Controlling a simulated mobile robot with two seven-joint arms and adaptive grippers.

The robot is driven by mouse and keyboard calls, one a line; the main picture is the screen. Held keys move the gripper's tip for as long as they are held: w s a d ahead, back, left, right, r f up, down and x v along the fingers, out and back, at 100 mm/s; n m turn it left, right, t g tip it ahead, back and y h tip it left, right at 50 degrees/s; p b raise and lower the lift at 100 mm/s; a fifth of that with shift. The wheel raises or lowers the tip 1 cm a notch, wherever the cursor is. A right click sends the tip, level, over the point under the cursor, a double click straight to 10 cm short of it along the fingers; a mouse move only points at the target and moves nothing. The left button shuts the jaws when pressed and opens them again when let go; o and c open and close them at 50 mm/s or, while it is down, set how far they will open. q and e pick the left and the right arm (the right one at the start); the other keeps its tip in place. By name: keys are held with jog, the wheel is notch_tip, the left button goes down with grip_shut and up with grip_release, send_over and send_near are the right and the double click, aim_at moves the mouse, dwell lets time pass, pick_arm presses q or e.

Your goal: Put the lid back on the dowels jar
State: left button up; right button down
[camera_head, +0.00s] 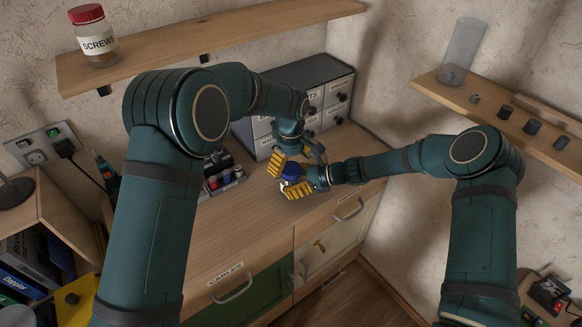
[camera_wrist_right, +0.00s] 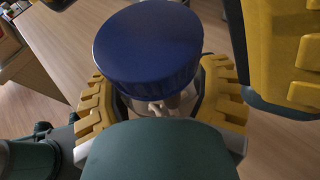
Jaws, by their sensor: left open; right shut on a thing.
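A round dark blue lid (camera_wrist_right: 150,45) sits on top of a clear jar (camera_wrist_right: 152,106) in the right wrist view. Light brown pieces show through the jar wall. I cannot tell whether the lid is fully seated. My right gripper (camera_wrist_right: 158,100) is shut on the jar, its yellow fingers on both sides below the lid. In the head view the blue lid (camera_head: 292,170) shows small between both grippers, above the worktop. My left gripper (camera_head: 290,159) is open close beside the lid; one of its yellow fingers shows at upper right in the wrist view. The jar's label is hidden.
A grey drawer cabinet (camera_head: 312,85) stands behind the grippers on the wooden worktop (camera_head: 235,215). A rack of small bottles (camera_head: 222,178) is to the left. A red-lidded screws jar (camera_head: 93,38) stands on the left shelf, a clear cylinder (camera_head: 463,50) on the right shelf.

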pick_arm(q)
notch_tip(320, 180, up, 3)
jog(key=shift+f, duration=0.15)
jog(key=shift+r+n, duration=1.7)
jog(key=shift+r, duration=0.05)
jog(key=shift+f, duration=0.1)
jog(key=shift+f, duration=3.9)
